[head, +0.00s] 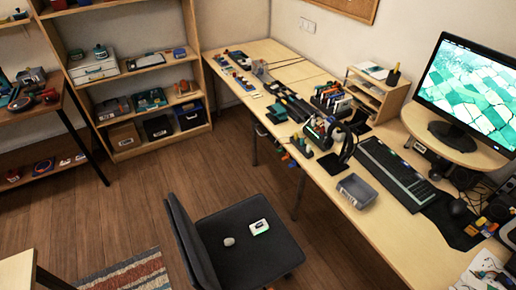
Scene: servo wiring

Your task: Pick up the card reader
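A small white box-shaped device with a dark and green face (259,227) lies on the seat of the dark office chair (236,251). It may be the card reader, but it is too small to tell for sure. A small pale rounded object (229,241) lies to its left on the same seat, apart from it. Several small devices also lie on the long desk, too small to name surely. Neither of my grippers shows in the head view.
The long wooden desk (408,238) carries a keyboard (393,172), a monitor (470,85), a grey bin (356,191) and many small parts. A shelf unit (144,73) stands at the back left. The wooden floor (130,205) left of the chair is clear up to a striped rug (130,272).

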